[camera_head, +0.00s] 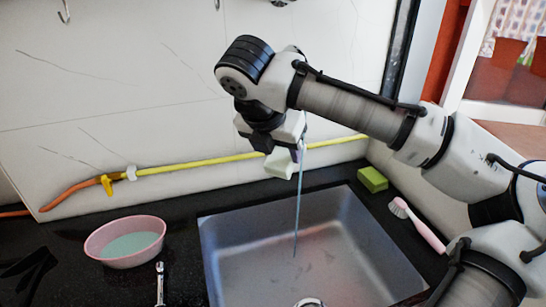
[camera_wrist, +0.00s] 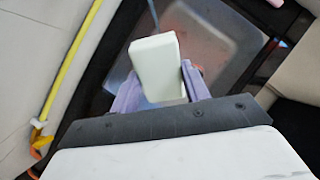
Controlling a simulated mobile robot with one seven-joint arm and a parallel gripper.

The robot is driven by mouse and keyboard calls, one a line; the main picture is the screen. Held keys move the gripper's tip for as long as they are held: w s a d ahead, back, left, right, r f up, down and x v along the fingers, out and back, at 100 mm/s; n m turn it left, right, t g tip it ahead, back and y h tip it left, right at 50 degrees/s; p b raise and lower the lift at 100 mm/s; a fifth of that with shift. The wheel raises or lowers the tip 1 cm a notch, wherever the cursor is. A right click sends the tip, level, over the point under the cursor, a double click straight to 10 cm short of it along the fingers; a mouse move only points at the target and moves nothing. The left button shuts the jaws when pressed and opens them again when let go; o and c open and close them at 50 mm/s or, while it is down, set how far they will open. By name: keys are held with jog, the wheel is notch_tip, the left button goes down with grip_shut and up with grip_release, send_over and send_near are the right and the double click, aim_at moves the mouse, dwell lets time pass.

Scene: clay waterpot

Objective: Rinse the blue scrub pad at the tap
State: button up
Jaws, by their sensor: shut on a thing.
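My gripper (camera_head: 287,155) hangs above the back of the metal sink (camera_head: 340,235). It is shut on a pale, off-white block (camera_head: 279,164). In the wrist view the block (camera_wrist: 158,66) sits between the purple fingers of my gripper (camera_wrist: 157,88) and sticks out past them. I see no clearly blue pad; the held block looks whitish. A thin bluish water stream (camera_head: 298,205) runs down into the sink beside the block. I cannot tell whether the stream touches it. The outlet of the tap is not clearly visible.
A pink bowl (camera_head: 98,242) with pale teal liquid stands left of the sink. A green sponge (camera_head: 372,179) and a pink-handled brush (camera_head: 417,223) lie to the right. A yellow pipe (camera_head: 215,161) runs along the wall behind. A metal piece (camera_head: 160,285) is at the front left.

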aim_at(274, 167)
jog(key=w, duration=0.1)
jog(key=w+d, duration=0.1)
jog(key=w+b, duration=0.1)
jog(key=shift+w+d+f, duration=0.1)
jog(key=shift+d+f, duration=0.15)
jog(key=shift+f, duration=0.15)
jog(key=shift+w+d+p, duration=0.35)
jog(key=shift+w+p, duration=0.2)
jog(key=shift+w, duration=0.2)
jog(key=shift+w+d+f+p, duration=0.2)
jog(key=shift+w+d+p, duration=0.1)
jog(key=shift+w, duration=0.3)
jog(key=shift+w+d+f+p, duration=0.2)
jog(key=shift+w+d+p, duration=0.05)
jog(key=shift+w, duration=0.35)
jog(key=shift+s+a+p, duration=0.15)
jog(key=shift+s+a, duration=0.4)
jog(key=shift+s, duration=0.65)
jog(key=shift+s+a+p, duration=0.2)
jog(key=shift+s+a, duration=0.35)
jog(key=shift+s, duration=0.7)
jog(key=shift+s+a+p, duration=0.15)
jog(key=shift+s+a, duration=0.4)
jog(key=shift+s, duration=0.65)
